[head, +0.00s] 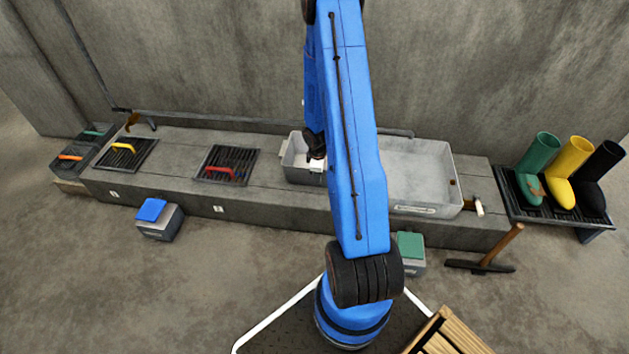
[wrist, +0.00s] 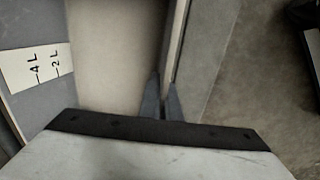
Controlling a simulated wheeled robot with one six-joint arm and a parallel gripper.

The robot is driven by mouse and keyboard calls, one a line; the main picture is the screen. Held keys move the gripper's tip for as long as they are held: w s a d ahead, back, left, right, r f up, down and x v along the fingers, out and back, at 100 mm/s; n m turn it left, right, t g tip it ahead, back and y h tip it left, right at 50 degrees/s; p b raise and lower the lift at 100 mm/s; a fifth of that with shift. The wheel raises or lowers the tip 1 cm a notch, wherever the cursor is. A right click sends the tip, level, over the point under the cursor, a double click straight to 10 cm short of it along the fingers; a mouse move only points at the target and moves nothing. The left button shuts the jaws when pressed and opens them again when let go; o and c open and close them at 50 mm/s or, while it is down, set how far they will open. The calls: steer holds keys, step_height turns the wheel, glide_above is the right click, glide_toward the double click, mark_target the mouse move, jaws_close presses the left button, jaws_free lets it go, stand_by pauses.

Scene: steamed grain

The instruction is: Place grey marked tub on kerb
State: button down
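The grey marked tub (head: 300,172) is a small open box at the middle of the long concrete kerb (head: 270,203), partly hidden behind my blue arm. In the wrist view the tub (wrist: 118,50) shows its pale inside and a white label (wrist: 36,67) reading 4L and 2L. My gripper (wrist: 163,103) has one finger on each side of the tub's wall, close together on it. In the head view my gripper (head: 316,160) is at the tub's right part. I cannot tell whether the tub's bottom touches the kerb.
A large pale basin (head: 415,160) stands on the kerb to the right. Two dark grates (head: 218,178) (head: 113,163) lie to the left. Blue-lidded (head: 165,226) and green-lidded (head: 410,265) boxes stand on the floor, near a wooden-handled tool (head: 497,250). Boots (head: 560,195) stand far right.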

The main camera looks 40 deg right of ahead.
steer(key=shift+f, duration=0.3)
steer(key=c, duration=2)
jaws_free()
step_height(320, 180, up, 12)
steer(key=a, duration=0.1)
steer(key=s+a+r+m+t, duration=0.1)
steer(key=s+a+r, duration=0.1)
steer(key=a+r, duration=0.45)
steer(key=s+a+r+m, duration=0.2)
steer(key=a+r, duration=0.2)
steer(key=r, duration=0.6)
steer(key=s+a+r+m+t, duration=0.1)
steer(key=s+a+r, duration=0.1)
steer(key=a+r, duration=0.45)
steer(key=s+a+r+m, duration=0.1)
steer(key=s+a+r, duration=0.2)
steer(key=s, duration=0.3)
steer(key=s+a+r+m+t, duration=0.1)
steer(key=s+a+r+m, duration=0.1)
steer(key=s+a+r, duration=0.2)
steer(key=s+a+r+m+t, duration=0.1)
steer(key=s+a+r, duration=0.2)
steer(key=s+r, duration=0.3)
steer(key=s, duration=0.3)
steer(key=shift+s+a+r+y, duration=0.15)
steer(key=shift+s+a+y, duration=0.05)
steer(key=shift+a+y, duration=0.2)
